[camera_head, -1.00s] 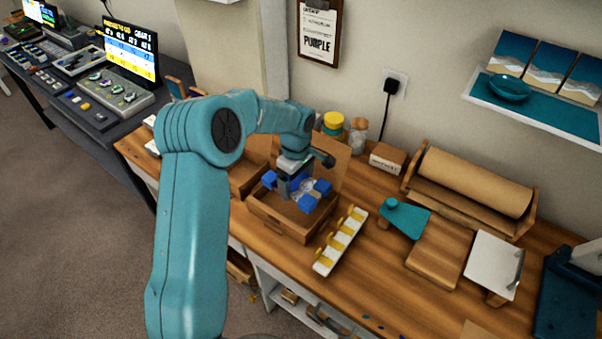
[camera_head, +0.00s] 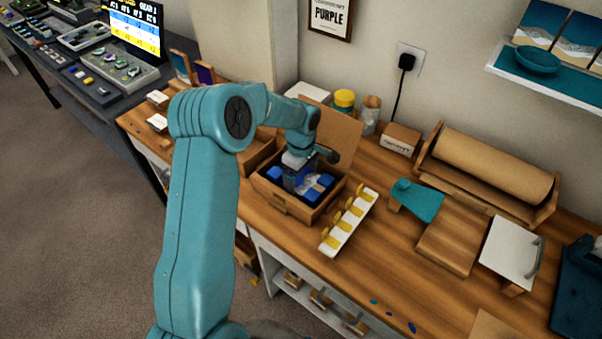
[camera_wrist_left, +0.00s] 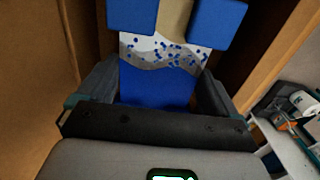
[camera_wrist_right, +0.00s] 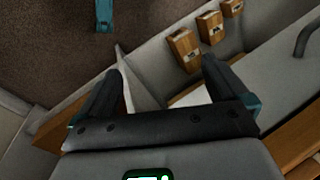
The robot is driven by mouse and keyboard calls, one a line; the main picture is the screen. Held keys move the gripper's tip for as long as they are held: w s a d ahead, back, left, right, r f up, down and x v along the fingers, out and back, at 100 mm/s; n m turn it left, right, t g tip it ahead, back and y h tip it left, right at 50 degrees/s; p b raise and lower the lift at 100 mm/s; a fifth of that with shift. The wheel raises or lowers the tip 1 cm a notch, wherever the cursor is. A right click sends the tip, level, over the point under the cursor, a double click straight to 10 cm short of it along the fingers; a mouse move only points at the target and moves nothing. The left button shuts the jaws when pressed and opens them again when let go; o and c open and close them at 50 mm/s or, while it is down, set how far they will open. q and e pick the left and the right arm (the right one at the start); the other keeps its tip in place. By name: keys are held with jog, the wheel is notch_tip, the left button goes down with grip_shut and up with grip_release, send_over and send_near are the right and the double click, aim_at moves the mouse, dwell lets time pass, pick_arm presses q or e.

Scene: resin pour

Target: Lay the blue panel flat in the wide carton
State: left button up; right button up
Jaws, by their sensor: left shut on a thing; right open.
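The blue panel (camera_head: 315,187), with a white and grey wave pattern and blue corner blocks, is inside the wide carton (camera_head: 290,207), low between its walls. The carton's lid flap stands up behind it. My left gripper (camera_head: 291,182) reaches down into the carton and is shut on the panel. In the left wrist view the panel (camera_wrist_left: 157,88) lies between the fingers, with two corner blocks at its far end. The panel's underside and its contact with the carton floor are hidden. My right gripper (camera_wrist_right: 163,78) is open and empty in the right wrist view.
A white strip with yellow clips (camera_head: 347,222) lies close to the carton's right side. A second carton (camera_head: 257,150) stands to its left. Jars (camera_head: 344,101) and a small box (camera_head: 399,139) stand behind. A teal scraper-like piece (camera_head: 417,199) and wooden board (camera_head: 447,245) lie further right.

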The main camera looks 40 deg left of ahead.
pick_arm(q)
jog(key=shift+f, duration=0.15)
jog(key=o, duration=0.6)
jog(key=shift+o, duration=0.2)
jog(key=shift+r+p, duration=2.2)
jog(key=shift+r, duration=1.8)
